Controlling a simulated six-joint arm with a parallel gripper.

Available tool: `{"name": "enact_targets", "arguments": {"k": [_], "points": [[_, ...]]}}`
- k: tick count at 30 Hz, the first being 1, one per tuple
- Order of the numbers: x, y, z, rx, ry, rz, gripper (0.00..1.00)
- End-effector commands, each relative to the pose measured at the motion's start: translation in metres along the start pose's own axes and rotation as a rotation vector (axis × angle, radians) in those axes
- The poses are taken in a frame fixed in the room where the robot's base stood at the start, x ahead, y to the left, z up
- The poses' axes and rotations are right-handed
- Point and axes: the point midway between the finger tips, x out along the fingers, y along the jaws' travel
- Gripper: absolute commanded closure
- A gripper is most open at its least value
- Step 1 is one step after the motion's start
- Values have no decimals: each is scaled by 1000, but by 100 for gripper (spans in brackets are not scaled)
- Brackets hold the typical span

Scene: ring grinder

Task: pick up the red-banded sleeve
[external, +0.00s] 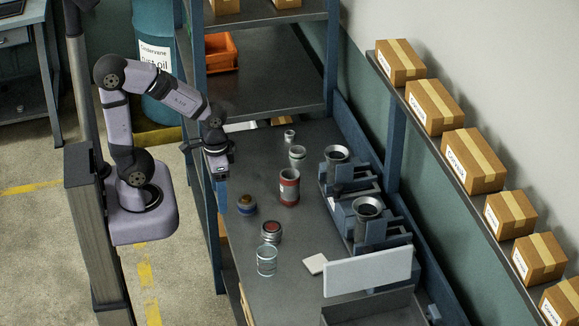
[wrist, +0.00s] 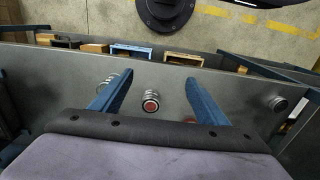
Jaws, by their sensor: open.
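A tall cylinder with a wide red band and a grey rim (external: 289,187) stands upright mid-table; it looks like the red-banded sleeve. In the wrist view, a reddish patch (wrist: 190,119) partly hidden by the right finger may be it. A shorter grey ringed sleeve with a red top (external: 271,232) stands nearer the camera; it shows between the fingers in the wrist view (wrist: 150,102). My gripper (external: 221,192) is open and empty, with blue fingers (wrist: 158,80) spread wide. It hangs above the table's left edge, left of the red cylinder and apart from it.
A clear banded jar (external: 267,262), a pale-banded sleeve (external: 297,155) and a small metal cup (external: 290,135) stand nearby. Two grinder-like machines (external: 367,208) line the right side. A white square (external: 315,264) lies in front.

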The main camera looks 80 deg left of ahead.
Motion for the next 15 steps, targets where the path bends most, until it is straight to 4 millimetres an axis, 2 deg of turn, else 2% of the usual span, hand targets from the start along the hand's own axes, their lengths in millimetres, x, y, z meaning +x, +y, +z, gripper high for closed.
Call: {"name": "enact_targets", "arguments": {"k": [5, 15], "points": [[-24, 0, -1, 0, 5, 0, 32], [-16, 4, -14, -375, -108, 163, 32]]}}
